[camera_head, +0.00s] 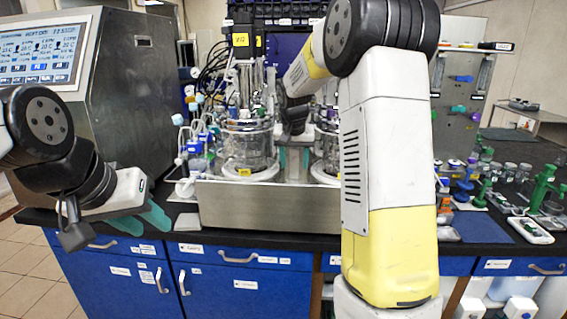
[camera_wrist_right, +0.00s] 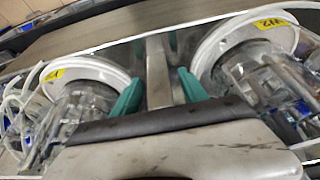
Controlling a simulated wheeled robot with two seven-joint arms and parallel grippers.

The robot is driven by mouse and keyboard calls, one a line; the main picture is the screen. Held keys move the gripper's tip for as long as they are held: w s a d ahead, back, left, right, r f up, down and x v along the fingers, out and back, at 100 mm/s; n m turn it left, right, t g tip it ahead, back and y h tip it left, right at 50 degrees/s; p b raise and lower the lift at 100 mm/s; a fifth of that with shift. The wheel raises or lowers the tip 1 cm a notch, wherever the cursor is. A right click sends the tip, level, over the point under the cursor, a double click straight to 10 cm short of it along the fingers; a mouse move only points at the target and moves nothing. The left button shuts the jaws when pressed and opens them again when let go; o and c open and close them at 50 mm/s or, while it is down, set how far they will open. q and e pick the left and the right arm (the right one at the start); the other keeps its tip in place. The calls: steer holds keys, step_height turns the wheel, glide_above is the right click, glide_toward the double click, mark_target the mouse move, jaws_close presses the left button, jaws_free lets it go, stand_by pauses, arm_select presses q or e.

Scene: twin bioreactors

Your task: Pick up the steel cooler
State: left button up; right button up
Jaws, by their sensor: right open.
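The steel cooler (camera_wrist_right: 158,75) appears to be the narrow upright metal piece between the two glass vessels in the right wrist view. It also shows in the head view (camera_head: 293,163), partly hidden under my right gripper (camera_head: 294,155). My right gripper (camera_wrist_right: 160,92) is open, with one teal finger on each side of the cooler. Whether the fingers touch it I cannot tell. My left gripper (camera_head: 142,218) is open and empty at the left front edge of the bench, far from the cooler.
A glass vessel (camera_head: 247,148) stands left of the cooler, and a second vessel (camera_wrist_right: 245,50) stands close on its other side. A steel tray wall (camera_head: 265,205) runs in front.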

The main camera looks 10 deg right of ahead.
jaws_close()
steer(key=shift+r, duration=0.1)
